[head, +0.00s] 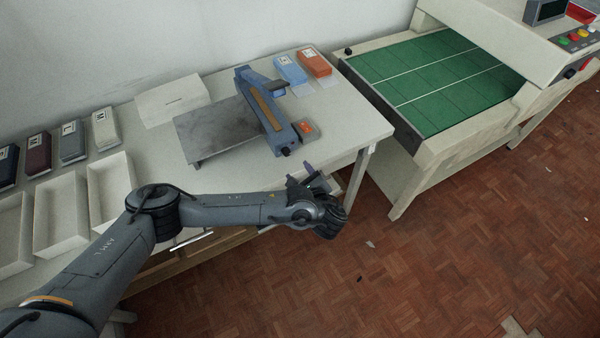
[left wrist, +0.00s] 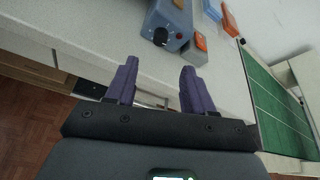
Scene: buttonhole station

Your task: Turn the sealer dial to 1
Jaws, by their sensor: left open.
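The blue sealer (head: 262,112) stands near the right end of the white table, beside a grey plate. Its black dial (head: 286,152) is on the near end face; in the left wrist view the dial (left wrist: 161,37) shows with a light pointer mark, whose setting is too small to read. My left gripper (head: 314,172) is just off the table's front edge, near that end of the sealer. In the left wrist view its purple fingers (left wrist: 159,68) are apart and empty, with the dial beyond the gap and not touched. My right gripper is out of view.
A green-belted machine (head: 430,80) stands right, past a gap.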

